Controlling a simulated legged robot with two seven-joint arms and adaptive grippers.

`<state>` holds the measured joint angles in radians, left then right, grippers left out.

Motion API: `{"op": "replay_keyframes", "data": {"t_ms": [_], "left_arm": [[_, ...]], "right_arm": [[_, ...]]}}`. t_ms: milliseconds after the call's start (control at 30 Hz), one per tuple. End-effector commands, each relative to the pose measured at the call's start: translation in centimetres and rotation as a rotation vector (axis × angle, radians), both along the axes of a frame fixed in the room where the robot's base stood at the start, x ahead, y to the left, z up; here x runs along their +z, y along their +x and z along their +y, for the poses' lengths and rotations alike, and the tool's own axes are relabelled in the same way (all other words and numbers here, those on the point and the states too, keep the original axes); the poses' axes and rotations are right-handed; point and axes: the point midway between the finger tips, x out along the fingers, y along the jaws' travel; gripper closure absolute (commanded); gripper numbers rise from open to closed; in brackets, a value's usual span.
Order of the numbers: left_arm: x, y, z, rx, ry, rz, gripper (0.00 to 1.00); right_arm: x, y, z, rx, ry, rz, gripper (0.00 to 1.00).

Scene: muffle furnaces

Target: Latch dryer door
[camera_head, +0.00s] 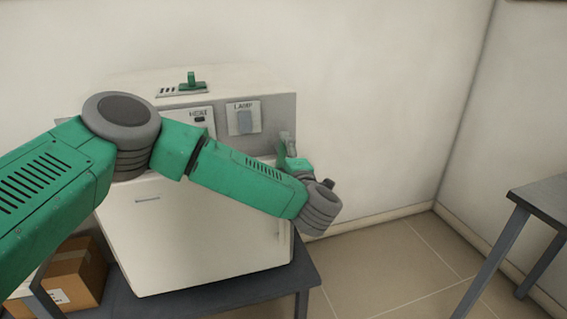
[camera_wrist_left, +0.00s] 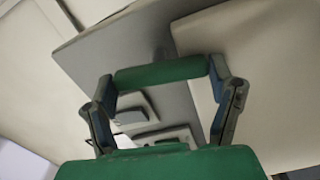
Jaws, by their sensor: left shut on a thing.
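The dryer is a white box with a grey control panel. Its white front door (camera_head: 200,235) looks closed in the head view, though my arm covers its upper part. My left gripper (camera_head: 288,141) is at the panel's right end, beyond the door's upper right corner. In the left wrist view, a green latch handle (camera_wrist_left: 162,72) lies across between the two fingertips of my left gripper (camera_wrist_left: 163,82). The gripper is shut on its ends. A grey mount shows behind the handle, against the panel. My right gripper is in neither view.
The dryer stands on a dark table (camera_head: 240,292). A cardboard box (camera_head: 78,270) is at lower left. Another table (camera_head: 545,198) is at right, with open floor between.

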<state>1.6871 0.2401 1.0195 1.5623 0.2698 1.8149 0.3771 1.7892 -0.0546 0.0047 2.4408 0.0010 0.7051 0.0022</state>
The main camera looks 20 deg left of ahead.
Motion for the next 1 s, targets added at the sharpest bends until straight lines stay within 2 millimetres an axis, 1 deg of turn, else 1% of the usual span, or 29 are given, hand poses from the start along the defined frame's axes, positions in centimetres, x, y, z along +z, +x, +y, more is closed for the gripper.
{"op": "replay_keyframes", "data": {"t_ms": [33,300,900,933,967,1000], "left_arm": [[-0.7,-0.2,0.0,-0.001,-0.024,-0.006,0.53],[-0.7,-0.2,0.0,0.0,-0.117,-0.067,0.53],[-0.9,-0.2,0.0,0.0,-0.147,-0.082,0.53],[-0.9,-0.2,0.0,0.0,-0.147,-0.082,0.17],[-0.9,-0.2,0.0,0.0,-0.147,-0.083,0.06],[-0.9,-0.2,0.0,0.0,-0.147,-0.085,0.02]], "right_arm": [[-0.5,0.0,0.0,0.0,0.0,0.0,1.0],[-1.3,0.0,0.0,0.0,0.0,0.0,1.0],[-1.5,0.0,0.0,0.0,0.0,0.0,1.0],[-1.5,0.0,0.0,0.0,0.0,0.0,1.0],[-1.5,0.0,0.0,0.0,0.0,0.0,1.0],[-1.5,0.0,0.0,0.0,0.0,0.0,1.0]]}}
